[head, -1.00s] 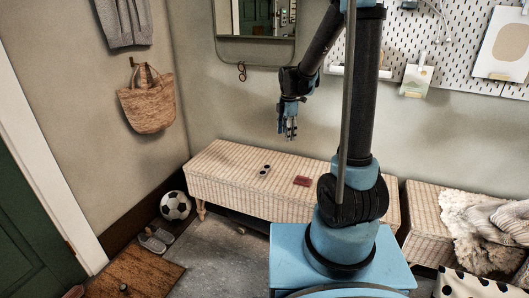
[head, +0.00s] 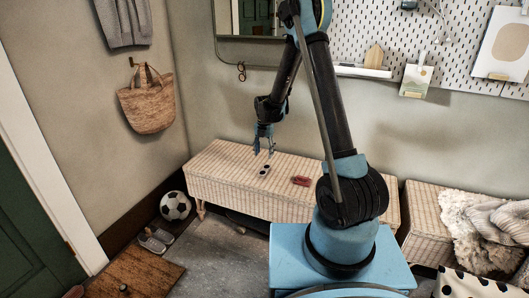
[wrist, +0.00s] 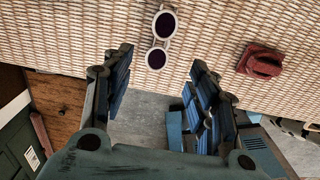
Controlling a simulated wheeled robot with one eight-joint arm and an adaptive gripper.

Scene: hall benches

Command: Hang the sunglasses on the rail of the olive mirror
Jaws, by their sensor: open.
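The sunglasses (head: 265,169), with white round frames and dark lenses, lie on the wicker bench. In the wrist view the sunglasses (wrist: 159,38) are ahead of the fingertips, roughly between the two fingers. My gripper (head: 264,151) is open and empty, above the bench and close to the sunglasses; it also shows in the wrist view (wrist: 160,62). The olive mirror (head: 250,62) hangs on the wall behind, with only its lower part in view. Small brown hooks or rings (head: 241,71) hang below its lower edge.
A dark red folded item (head: 301,181) lies on the wicker bench (head: 350,190), right of the sunglasses. A second wicker bench (head: 418,210) with a fleece and a striped cloth stands at the right. A white pegboard (head: 455,45) and woven bag (head: 146,103) hang on the walls.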

